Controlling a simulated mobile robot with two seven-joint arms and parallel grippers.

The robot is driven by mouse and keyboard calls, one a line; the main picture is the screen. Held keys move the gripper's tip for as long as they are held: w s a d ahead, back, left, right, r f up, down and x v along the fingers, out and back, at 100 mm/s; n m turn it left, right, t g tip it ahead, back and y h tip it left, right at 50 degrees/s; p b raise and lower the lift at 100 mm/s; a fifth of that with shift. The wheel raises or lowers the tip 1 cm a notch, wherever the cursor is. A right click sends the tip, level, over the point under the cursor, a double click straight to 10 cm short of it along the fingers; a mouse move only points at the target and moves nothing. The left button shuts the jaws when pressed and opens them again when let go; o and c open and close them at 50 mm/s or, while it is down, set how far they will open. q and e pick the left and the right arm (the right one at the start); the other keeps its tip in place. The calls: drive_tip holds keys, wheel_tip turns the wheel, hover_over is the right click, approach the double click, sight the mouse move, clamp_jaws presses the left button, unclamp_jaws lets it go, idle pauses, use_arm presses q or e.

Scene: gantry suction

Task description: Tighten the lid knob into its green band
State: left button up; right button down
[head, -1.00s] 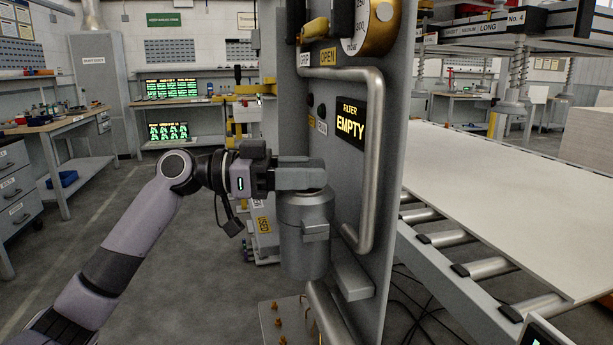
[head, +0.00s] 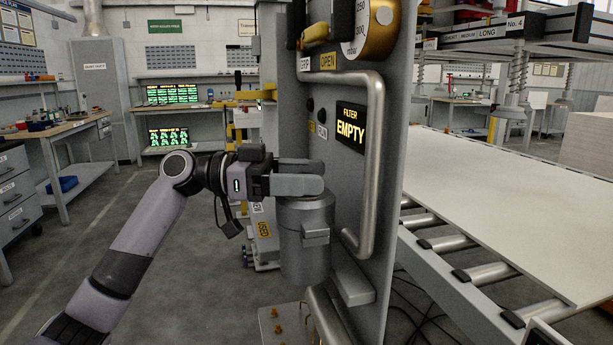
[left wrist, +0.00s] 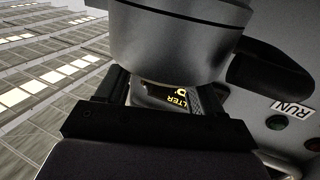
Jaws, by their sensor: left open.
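A grey cylindrical filter canister (head: 305,240) is mounted upright on the grey panel. My left gripper (head: 318,175) is just above its top, with its fingers level and apart. In the left wrist view the grey canister (left wrist: 180,45) fills the top middle, and the open gap between the fingers shows part of the yellow filter lettering (left wrist: 178,98). I cannot make out a separate lid knob or a green band; the fingers cover part of the canister's top. My right gripper is not in view.
The panel (head: 345,205) carries a bent metal pipe (head: 376,150), a display reading FILTER EMPTY (head: 351,126) and a brass gauge (head: 371,25). A roller conveyor with a pale sheet (head: 500,205) lies to the right.

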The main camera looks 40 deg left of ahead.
use_arm(q)
drive_tip(key=b+v, duration=0.1)
drive_tip(key=v, duration=0.6)
drive_tip(key=shift+d, duration=0.1)
idle(0.5)
